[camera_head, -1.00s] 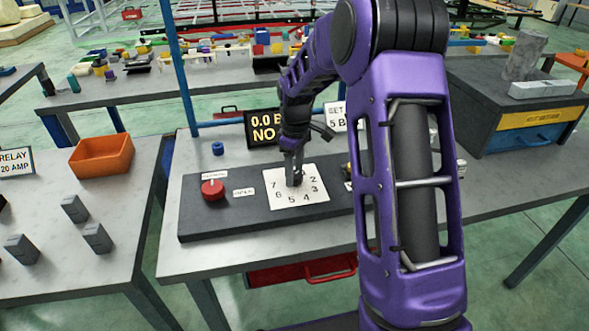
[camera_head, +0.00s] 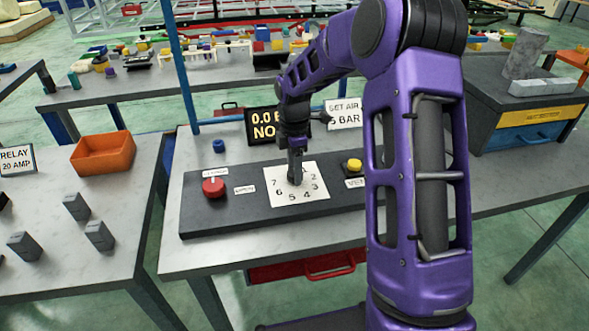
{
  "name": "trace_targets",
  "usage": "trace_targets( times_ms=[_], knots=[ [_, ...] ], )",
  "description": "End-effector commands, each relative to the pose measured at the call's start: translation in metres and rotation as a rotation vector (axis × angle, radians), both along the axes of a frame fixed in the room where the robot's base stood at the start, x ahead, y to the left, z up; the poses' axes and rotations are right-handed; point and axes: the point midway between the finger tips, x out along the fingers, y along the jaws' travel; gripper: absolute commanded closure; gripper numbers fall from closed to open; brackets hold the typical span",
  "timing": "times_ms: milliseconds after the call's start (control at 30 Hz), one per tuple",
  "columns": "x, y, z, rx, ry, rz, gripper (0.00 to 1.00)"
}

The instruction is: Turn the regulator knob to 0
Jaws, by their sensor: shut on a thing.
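The regulator's white dial plate (camera_head: 313,201) lies on a dark panel (camera_head: 234,218) on the bench. Digits from 1 to 7 show around it; the 0 mark is not visible. My gripper (camera_head: 295,178) points down at the middle of the dial and is shut on the regulator knob, which is mostly hidden by the fingers. The knob's pointer direction cannot be told. A black display (camera_head: 262,128) behind reads "0.0 B..." and "NO...", partly covered by my arm. A sign (camera_head: 344,115) reads "SET AIR 5 BAR".
A red knob (camera_head: 213,187) with "OPEN" and another label sits left of the dial. A yellow button (camera_head: 354,166) marked "VEN..." sits to the right, beside my arm. A blue cap (camera_head: 218,146) stands behind the panel. An orange bin (camera_head: 102,153) is on the left table.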

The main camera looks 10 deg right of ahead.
Motion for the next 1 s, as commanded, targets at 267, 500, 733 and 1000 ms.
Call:
trace_targets(
  times_ms=[267, 500, 733, 1000],
  knots=[
    [0.0008, 0.0005, 0.0010, 0.000, -0.003, 0.066, 1.00],
    [0.0007, 0.0005, 0.0010, 0.000, -0.003, 0.075, 1.00],
    [0.0007, 0.0005, 0.0010, -0.001, -0.003, 0.074, 0.43],
    [0.0002, 0.0003, 0.0004, 0.000, -0.001, 0.073, 0.18]
  ],
)
